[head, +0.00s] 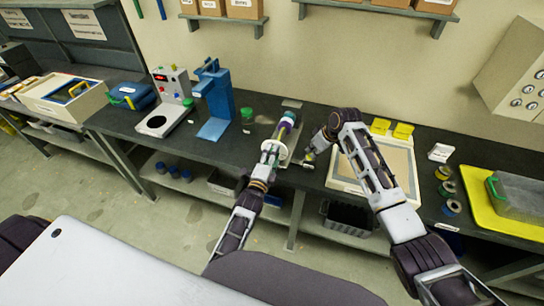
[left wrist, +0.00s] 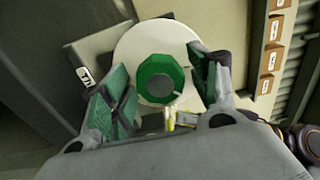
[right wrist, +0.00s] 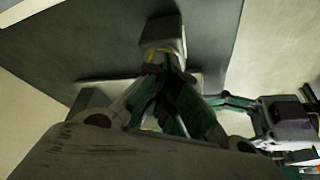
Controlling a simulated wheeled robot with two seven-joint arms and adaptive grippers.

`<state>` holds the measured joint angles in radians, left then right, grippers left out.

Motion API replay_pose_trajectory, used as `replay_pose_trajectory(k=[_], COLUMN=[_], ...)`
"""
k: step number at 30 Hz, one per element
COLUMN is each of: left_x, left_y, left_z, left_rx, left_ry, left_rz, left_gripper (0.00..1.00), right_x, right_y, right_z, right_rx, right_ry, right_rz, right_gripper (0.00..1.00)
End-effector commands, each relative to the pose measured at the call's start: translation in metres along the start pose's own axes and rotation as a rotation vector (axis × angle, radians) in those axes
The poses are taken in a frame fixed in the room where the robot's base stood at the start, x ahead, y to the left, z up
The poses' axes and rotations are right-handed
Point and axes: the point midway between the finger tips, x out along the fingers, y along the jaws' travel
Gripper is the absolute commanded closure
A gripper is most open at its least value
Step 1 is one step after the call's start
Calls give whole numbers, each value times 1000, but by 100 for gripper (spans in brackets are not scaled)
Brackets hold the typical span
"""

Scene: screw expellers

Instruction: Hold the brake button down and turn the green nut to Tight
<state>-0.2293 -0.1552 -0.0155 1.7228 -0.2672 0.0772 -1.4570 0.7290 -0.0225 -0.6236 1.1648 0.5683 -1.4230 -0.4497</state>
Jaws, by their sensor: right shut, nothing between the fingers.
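The green nut (left wrist: 160,78) is faceted and sits in front of a round white disc (left wrist: 135,45) in the left wrist view. My left gripper (left wrist: 162,92) is open, with one finger on each side of the nut; contact is not clear. In the head view my left gripper (head: 271,152) is at the near end of the expeller (head: 285,128) and hides the nut. My right gripper (head: 309,157) is shut and empty just right of it. In the right wrist view its fingertips (right wrist: 162,72) are at a grey block (right wrist: 165,35) with a bit of yellow; the brake button itself is hidden.
A small label (left wrist: 84,76) is left of the disc, only partly readable. A blue press stand (head: 215,100) is left of the expeller. A shallow framed tray (head: 345,180) lies right, below my right arm. Small spools (head: 446,188) and a yellow tray (head: 484,215) are farther right.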

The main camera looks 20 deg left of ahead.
Motion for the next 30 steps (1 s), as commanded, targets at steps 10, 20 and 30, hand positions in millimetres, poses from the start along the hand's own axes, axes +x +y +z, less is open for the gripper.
replay_pose_trajectory(k=[10, 20, 30], left_x=[0, 0, 0], left_y=[0, 0, 0], left_z=[0, 0, 0], left_rx=[2, 127, 386], left_ry=[0, -1, -1], left_rz=[0, 1, 1], left_gripper=[76, 76, 76], right_x=[1, 1, 1], right_y=[0, 0, 0], right_z=[1, 0, 1], right_rx=[0, 0, 0], right_ry=[-1, -1, -1], right_rz=[-1, -1, -1], right_gripper=[100, 100, 100])
